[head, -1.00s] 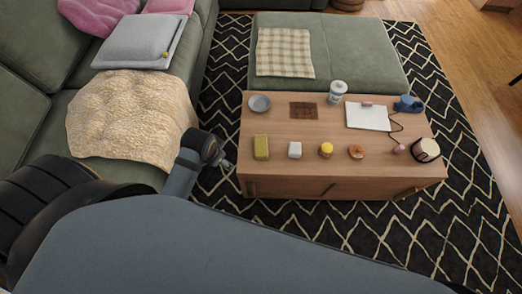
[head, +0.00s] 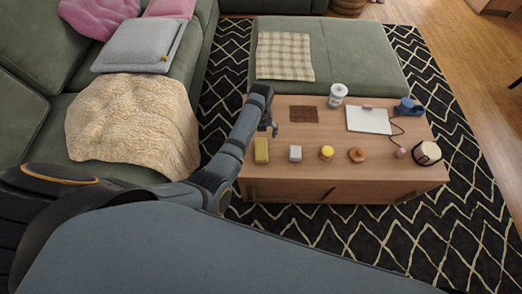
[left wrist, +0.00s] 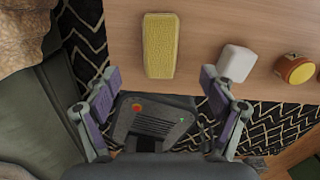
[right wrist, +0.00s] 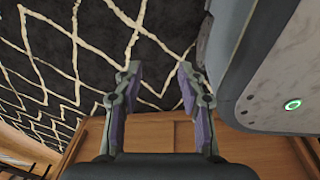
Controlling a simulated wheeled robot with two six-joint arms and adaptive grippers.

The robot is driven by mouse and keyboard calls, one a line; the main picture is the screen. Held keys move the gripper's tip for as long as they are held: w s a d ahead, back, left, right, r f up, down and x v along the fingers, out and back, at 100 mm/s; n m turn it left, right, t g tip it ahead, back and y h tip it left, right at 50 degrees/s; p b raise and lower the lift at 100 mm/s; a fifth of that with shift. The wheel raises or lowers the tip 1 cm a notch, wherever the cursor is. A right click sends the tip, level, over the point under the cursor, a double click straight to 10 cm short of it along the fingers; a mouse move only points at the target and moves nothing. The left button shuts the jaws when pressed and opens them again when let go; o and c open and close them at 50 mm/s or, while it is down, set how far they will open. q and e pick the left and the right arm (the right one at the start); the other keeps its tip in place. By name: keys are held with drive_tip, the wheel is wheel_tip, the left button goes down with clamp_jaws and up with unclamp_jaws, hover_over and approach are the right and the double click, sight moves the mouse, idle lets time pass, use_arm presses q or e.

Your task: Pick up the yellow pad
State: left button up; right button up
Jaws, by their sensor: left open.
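The yellow pad (head: 261,151) is a small upright-looking block on the wooden table (head: 290,178), near its front left corner. In the left wrist view the pad (left wrist: 160,46) lies ahead of the fingers, centred between them and apart from them. My left gripper (head: 268,127) is over the table's left side, just behind and above the pad in the head view. It is open and empty. My right gripper (right wrist: 159,68) shows only in the right wrist view. Its fingers are apart with nothing between them, above the rug and a wooden front.
A white block (head: 295,153), a yellow-topped jar (head: 327,153) and a donut-like item (head: 357,155) stand right of the pad. Behind are a brown mat (head: 304,114), a white cup (head: 338,93) and a notepad (head: 368,119). The sofa with a cream throw (head: 135,120) is left.

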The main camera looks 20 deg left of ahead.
use_arm(q)
drive_tip(key=b, duration=0.2)
hover_over(261, 149)
drive_tip(key=w, duration=0.1)
drive_tip(key=shift+m, duration=0.3)
wheel_tip(261, 149, down, 5)
drive_tip(key=shift+a+r, duration=0.1)
drive_tip(key=shift+r, duration=0.1)
drive_tip(key=shift+f, duration=0.4)
drive_tip(key=f+b, duration=0.1)
drive_tip(key=f, duration=0.1)
drive_tip(key=s+f, duration=0.1)
drive_tip(key=f, duration=0.1)
drive_tip(key=shift+f+b, duration=0.2)
drive_tip(key=shift+b, duration=0.2)
drive_tip(key=shift+w+f, duration=0.1)
drive_tip(key=shift+f, duration=0.35)
drive_tip(key=shift+r, duration=0.1)
use_arm(e)
drive_tip(key=w, duration=0.6)
drive_tip(key=shift+w, duration=0.4)
drive_tip(key=shift+a, duration=0.1)
